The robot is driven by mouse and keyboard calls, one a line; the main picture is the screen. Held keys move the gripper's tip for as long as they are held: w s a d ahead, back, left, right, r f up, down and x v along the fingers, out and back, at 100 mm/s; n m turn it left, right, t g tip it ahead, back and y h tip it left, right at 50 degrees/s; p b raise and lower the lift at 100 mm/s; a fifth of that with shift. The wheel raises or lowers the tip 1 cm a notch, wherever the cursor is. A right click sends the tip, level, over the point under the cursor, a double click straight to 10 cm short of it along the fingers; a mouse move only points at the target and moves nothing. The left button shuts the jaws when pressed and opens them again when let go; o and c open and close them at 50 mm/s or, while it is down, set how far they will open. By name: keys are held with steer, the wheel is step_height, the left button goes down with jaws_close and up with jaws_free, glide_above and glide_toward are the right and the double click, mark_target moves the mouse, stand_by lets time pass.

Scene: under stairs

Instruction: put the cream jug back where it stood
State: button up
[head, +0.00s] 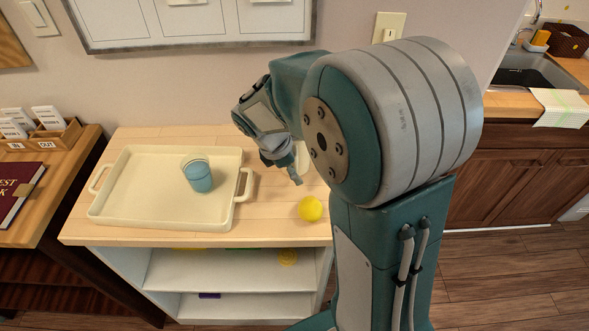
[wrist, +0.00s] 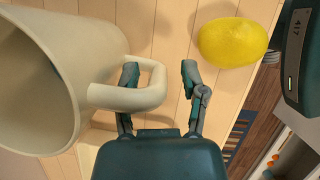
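The cream jug (wrist: 95,60) fills the left of the wrist view, its wide mouth toward the left edge. Its looped handle (wrist: 150,92) points at my gripper (wrist: 158,78). My gripper is open; the left finger overlaps the handle loop and the right finger stands apart, with the outer part of the handle between them. I cannot tell whether either finger touches it. In the head view my gripper (head: 283,172) is low over the right part of the light wooden tabletop (head: 265,215). A pale shape (head: 303,158) beside it, partly behind my arm, may be the jug.
A yellow lemon-like fruit (head: 311,208) lies near the front edge, close to my gripper; it also shows in the wrist view (wrist: 238,42). Bare wood lies between tray and fruit.

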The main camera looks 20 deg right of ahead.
steer(key=s+v, duration=0.1)
steer(key=v, duration=1)
steer(key=s+r+m+t+y, duration=0.1)
steer(key=s+m+t+y, duration=0.1)
steer(key=s+m, duration=0.5)
steer(key=s+a+r+m+t+y, duration=0.1)
steer(key=s+m+t, duration=0.3)
steer(key=s+m, duration=0.4)
steer(key=shift+s+a+r+y, duration=0.15)
steer(key=shift+s+r+y, duration=0.2)
steer(key=shift+s+y, duration=0.35)
